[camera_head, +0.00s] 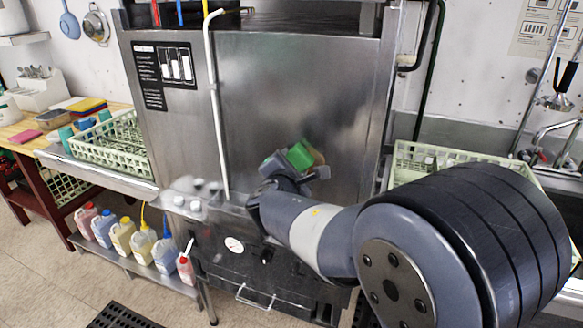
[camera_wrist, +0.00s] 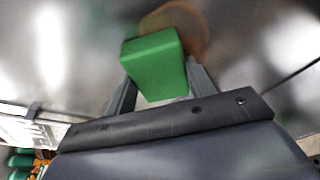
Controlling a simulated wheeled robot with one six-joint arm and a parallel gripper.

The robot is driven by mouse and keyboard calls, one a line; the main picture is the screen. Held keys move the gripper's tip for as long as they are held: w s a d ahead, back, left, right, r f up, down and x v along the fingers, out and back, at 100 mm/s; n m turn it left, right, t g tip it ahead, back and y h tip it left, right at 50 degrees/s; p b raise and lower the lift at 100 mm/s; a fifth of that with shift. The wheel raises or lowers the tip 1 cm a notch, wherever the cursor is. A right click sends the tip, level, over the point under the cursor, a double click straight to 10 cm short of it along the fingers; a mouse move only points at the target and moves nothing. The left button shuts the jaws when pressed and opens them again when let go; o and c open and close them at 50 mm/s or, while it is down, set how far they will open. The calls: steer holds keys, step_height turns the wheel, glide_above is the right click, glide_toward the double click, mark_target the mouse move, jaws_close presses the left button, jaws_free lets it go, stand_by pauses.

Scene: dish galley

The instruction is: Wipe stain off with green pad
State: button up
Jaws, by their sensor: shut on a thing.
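My gripper (camera_head: 291,168) is shut on the green pad (camera_head: 300,154) in front of the large steel panel (camera_head: 315,90) of the dish machine. In the wrist view the green pad (camera_wrist: 155,65) sits between the two fingers of my gripper (camera_wrist: 160,88), its far end toward the steel. A brownish, ring-like stain (camera_wrist: 197,24) shows on the steel just beyond and right of the pad's far end, partly hidden by the pad. I cannot tell whether the pad touches the steel.
A white vertical pipe (camera_head: 217,110) runs down the panel left of my gripper. Pale green dish racks (camera_head: 105,153) stand left, with another rack (camera_head: 430,158) at right. Several bottles (camera_head: 123,236) line a low shelf. A tap (camera_head: 555,135) stands far right.

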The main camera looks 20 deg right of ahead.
steer(key=s+d+b, duration=0.3)
steer(key=s+d, duration=0.1)
steer(key=d, duration=0.2)
steer(key=shift+s+d, duration=0.15)
steer(key=shift+s, duration=0.1)
stand_by(0.4)
steer(key=s+a, duration=0.3)
steer(key=s, duration=0.2)
steer(key=shift+a, duration=0.3)
steer(key=shift+a, duration=0.1)
stand_by(0.4)
steer(key=shift+s+a, duration=0.8)
steer(key=shift+s, duration=0.35)
